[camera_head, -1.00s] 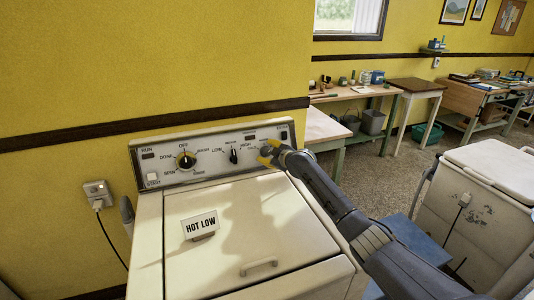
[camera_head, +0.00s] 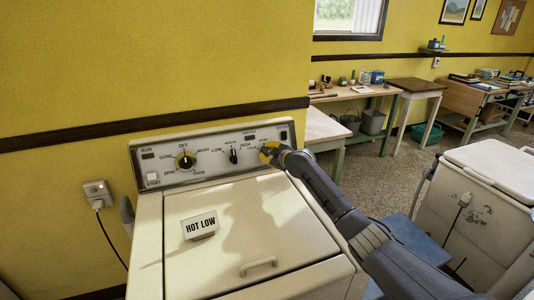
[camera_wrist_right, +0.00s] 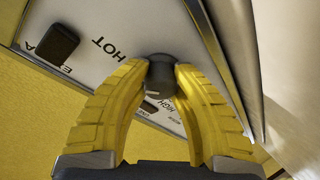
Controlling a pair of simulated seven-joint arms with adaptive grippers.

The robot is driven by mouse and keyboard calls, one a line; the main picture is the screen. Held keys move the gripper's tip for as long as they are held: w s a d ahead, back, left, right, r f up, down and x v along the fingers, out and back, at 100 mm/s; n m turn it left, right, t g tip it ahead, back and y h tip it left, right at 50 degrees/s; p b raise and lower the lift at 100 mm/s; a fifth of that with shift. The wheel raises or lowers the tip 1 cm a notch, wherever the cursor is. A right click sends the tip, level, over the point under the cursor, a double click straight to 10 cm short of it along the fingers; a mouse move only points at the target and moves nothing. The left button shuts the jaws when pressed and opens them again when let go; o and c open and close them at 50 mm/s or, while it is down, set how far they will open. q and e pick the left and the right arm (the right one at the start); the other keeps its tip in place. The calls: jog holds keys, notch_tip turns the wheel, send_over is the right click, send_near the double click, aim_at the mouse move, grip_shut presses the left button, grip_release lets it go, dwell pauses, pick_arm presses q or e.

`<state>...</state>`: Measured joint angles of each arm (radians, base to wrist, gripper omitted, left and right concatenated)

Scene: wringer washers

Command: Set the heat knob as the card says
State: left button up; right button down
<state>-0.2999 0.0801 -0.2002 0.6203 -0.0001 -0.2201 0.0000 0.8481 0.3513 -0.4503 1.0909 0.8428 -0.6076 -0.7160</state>
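The washer's control panel (camera_head: 208,163) has a round cycle knob (camera_head: 185,160), a LOW-to-HIGH knob (camera_head: 233,156) and, to their right, a third knob that my right gripper (camera_head: 267,153) covers in the head view. In the right wrist view this dark grey knob (camera_wrist_right: 161,74) stands between the two yellow fingertips of my right gripper (camera_wrist_right: 162,78), which touch its sides. The word HOT is printed next to it. A white card (camera_head: 200,224) on the lid reads HOT LOW. My left gripper is out of view.
The washer lid (camera_head: 250,235) with its handle lies below the panel. A wall outlet (camera_head: 97,193) with a cord is at left. Another white machine (camera_head: 480,210) stands at right, workbenches behind.

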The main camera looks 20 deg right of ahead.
jog(key=shift+a+r+m, duration=0.1)
jog(key=shift+r+m, duration=0.05)
jog(key=shift+m, duration=0.85)
jog(key=shift+r, duration=0.1)
jog(key=c, duration=1)
grip_release()
jog(key=v, duration=1.1)
jog(key=shift+s, duration=0.45)
